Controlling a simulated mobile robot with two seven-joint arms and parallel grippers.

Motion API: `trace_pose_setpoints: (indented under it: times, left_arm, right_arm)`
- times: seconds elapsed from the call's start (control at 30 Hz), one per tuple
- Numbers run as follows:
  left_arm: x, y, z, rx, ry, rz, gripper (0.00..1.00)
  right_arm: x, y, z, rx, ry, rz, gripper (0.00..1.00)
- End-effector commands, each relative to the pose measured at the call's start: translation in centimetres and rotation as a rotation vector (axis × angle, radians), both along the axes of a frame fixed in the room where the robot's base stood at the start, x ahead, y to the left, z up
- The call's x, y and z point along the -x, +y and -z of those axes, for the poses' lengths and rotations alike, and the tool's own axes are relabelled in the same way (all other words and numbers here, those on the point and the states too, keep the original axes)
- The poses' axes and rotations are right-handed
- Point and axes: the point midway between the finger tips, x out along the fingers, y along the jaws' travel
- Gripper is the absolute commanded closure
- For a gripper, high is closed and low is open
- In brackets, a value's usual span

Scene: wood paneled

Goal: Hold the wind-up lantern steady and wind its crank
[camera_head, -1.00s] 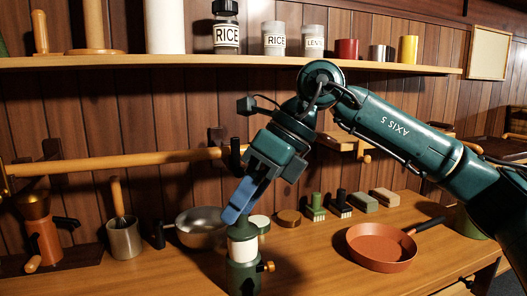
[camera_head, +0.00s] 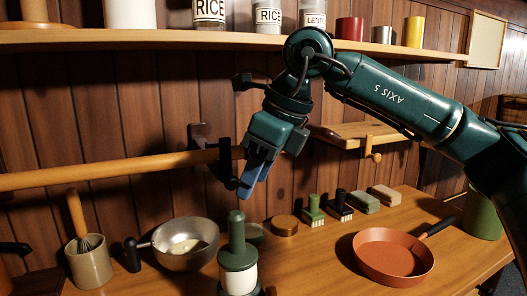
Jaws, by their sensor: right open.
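The wind-up lantern (camera_head: 238,275) stands upright on the wooden counter at the bottom middle of the head view. It has a dark green domed top and a pale cylindrical body. Its lower part is cut off by the frame edge. A small dark piece shows at its lower right, but I cannot tell whether it is the crank. My right gripper (camera_head: 247,190), with blue fingers, points down above the lantern's top. It is open, empty and apart from the lantern. My left gripper is not in view.
A metal pan (camera_head: 185,258) and a whisk crock (camera_head: 90,265) stand left of the lantern. An orange frying pan (camera_head: 393,268) lies to the right. Brushes and blocks (camera_head: 364,203) line the back. A wooden rail (camera_head: 110,173) and a shelf (camera_head: 150,40) cross the wall.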

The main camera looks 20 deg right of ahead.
Motion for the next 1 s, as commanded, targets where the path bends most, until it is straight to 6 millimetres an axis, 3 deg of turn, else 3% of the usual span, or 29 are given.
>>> trace_pose_setpoints:
  times: [0.2,0.43,0.87,1.0]
  left_arm:
    - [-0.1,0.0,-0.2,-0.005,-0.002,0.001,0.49]
    - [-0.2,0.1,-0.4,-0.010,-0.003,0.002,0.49]
    - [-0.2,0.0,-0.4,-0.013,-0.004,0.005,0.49]
    - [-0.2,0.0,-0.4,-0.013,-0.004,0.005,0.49]
  right_arm:
    - [-1.1,1.2,4.0,0.001,0.003,0.001,0.49]
    - [-1.9,2.1,6.9,0.000,0.001,0.000,0.49]
    - [-2.2,2.4,7.9,-0.001,-0.001,0.000,0.49]
    - [-2.2,2.4,7.9,-0.001,-0.001,0.000,0.59]
